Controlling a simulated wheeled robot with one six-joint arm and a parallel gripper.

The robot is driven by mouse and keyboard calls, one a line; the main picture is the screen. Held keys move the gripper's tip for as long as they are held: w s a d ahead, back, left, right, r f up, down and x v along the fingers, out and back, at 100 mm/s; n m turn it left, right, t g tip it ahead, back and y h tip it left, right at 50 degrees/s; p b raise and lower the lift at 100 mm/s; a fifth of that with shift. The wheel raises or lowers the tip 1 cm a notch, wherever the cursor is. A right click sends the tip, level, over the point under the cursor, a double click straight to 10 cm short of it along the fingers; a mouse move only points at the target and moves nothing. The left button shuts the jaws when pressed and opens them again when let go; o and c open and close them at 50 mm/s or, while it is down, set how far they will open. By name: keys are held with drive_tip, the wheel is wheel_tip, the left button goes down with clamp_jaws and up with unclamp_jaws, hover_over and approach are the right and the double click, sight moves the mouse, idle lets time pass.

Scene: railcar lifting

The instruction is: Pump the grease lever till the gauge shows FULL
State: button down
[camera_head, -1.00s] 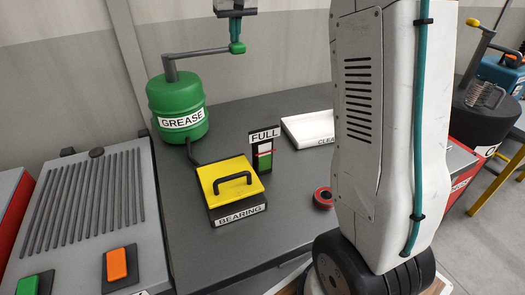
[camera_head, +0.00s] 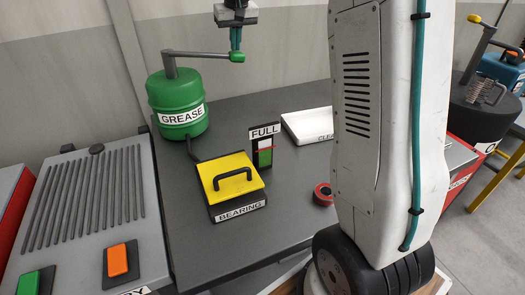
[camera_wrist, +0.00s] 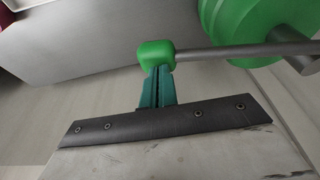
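The green grease pump (camera_head: 177,106) stands at the back left of the dark bench, marked GREASE. Its grey lever (camera_head: 200,53) reaches right to a green knob (camera_head: 238,57), which also shows in the wrist view (camera_wrist: 156,54). My gripper (camera_head: 236,49) points down from above at the knob. In the wrist view its teal fingers (camera_wrist: 158,85) are together, their tips against the knob; the exact contact is partly hidden. The gauge (camera_head: 264,157) under the FULL sign shows green in its lower part, up to about a red mark, with a pale part above.
A yellow-topped BEARING box (camera_head: 228,180) stands before the gauge. A white tray (camera_head: 306,126) and a red and black ring (camera_head: 323,194) lie to its right. A grey ribbed panel with green and orange buttons (camera_head: 117,259) stands at left.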

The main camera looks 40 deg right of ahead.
wheel_tip(320, 180, up, 10)
drive_tip(key=shift+f, duration=0.15)
idle(0.6)
drive_tip(key=shift+f, duration=0.1)
idle(0.4)
idle(1.2)
idle(0.3)
drive_tip(key=shift+r, duration=2.6)
drive_tip(key=shift+d, duration=0.1)
